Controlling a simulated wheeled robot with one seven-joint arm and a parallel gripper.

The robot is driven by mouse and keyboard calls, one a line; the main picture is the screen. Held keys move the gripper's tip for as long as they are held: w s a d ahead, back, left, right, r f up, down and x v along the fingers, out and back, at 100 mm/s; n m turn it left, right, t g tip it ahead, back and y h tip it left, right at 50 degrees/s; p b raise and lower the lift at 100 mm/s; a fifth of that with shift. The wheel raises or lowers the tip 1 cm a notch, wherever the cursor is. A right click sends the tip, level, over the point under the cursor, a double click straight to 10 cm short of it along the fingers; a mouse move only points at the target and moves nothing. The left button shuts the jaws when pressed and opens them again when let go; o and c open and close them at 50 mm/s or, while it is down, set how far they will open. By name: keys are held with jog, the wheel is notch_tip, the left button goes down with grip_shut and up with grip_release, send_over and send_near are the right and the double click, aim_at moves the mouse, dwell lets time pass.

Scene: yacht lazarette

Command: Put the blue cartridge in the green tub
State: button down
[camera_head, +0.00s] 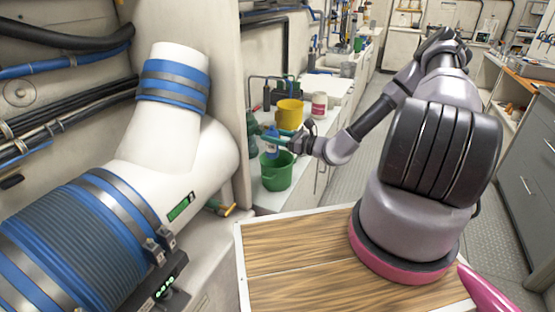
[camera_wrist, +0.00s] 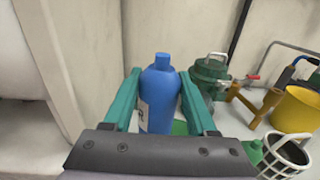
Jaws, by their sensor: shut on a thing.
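The blue cartridge (camera_wrist: 160,88) is a blue bottle shape with a narrower cap and a white label. It stands upright between the two teal fingers of my gripper (camera_wrist: 158,100), which is shut on it. In the head view my gripper (camera_head: 275,138) holds the cartridge (camera_head: 272,148) above the green tub (camera_head: 277,177). The tub stands on the white counter, and its inside is partly hidden. In the wrist view a bit of green (camera_wrist: 180,128) shows behind the cartridge, low down; I cannot tell how it lines up with the tub's opening.
A yellow bucket (camera_head: 289,114) and a white jar with a red label (camera_head: 319,105) stand behind the tub. A green pump-like fitting (camera_wrist: 209,72) and a white wire basket (camera_wrist: 286,158) are at the right in the wrist view. A pale wall panel (camera_wrist: 75,60) is close on the left.

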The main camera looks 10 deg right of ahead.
aim_at(273, 149)
jog(key=shift+m+t+h, duration=0.3)
jog(key=shift+m, duration=0.1)
jog(key=f, duration=0.6)
jog(key=shift+w+d, duration=0.2)
jog(key=shift+w, duration=0.2)
jog(key=shift+f, duration=2.45)
